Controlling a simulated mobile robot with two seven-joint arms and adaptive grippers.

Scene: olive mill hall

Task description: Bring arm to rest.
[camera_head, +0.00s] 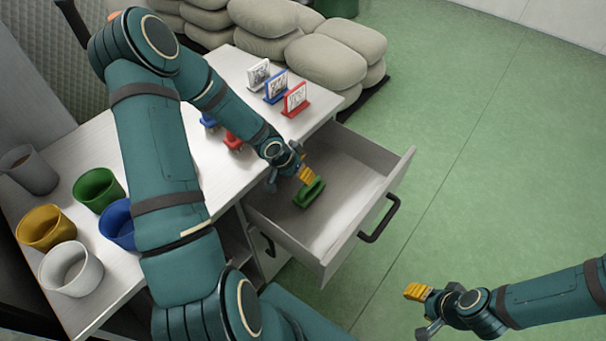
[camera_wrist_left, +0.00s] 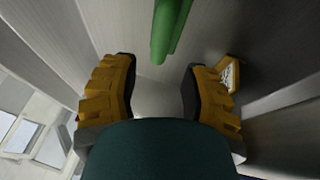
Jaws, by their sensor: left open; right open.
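My left gripper (camera_head: 307,176) reaches down into the open drawer (camera_head: 340,222). Its yellow fingers are apart in the left wrist view (camera_wrist_left: 160,90), with nothing between their tips. A green object (camera_head: 310,193) lies in the drawer just by the left fingertips. It also shows in the left wrist view (camera_wrist_left: 167,28), beyond the fingers; I cannot tell whether they touch it. A small yellow-framed piece (camera_wrist_left: 231,72) shows beside the right-hand finger there. My right gripper (camera_head: 417,292) is open and empty above the green floor, right of the drawer.
On the white cabinet top (camera_head: 232,75) stand white, blue and red picture holders (camera_head: 296,99) and several cups, including a green cup (camera_head: 98,189). My left arm spans the top. Stacked sacks (camera_head: 265,30) stand behind. The floor (camera_head: 480,150) at right is clear.

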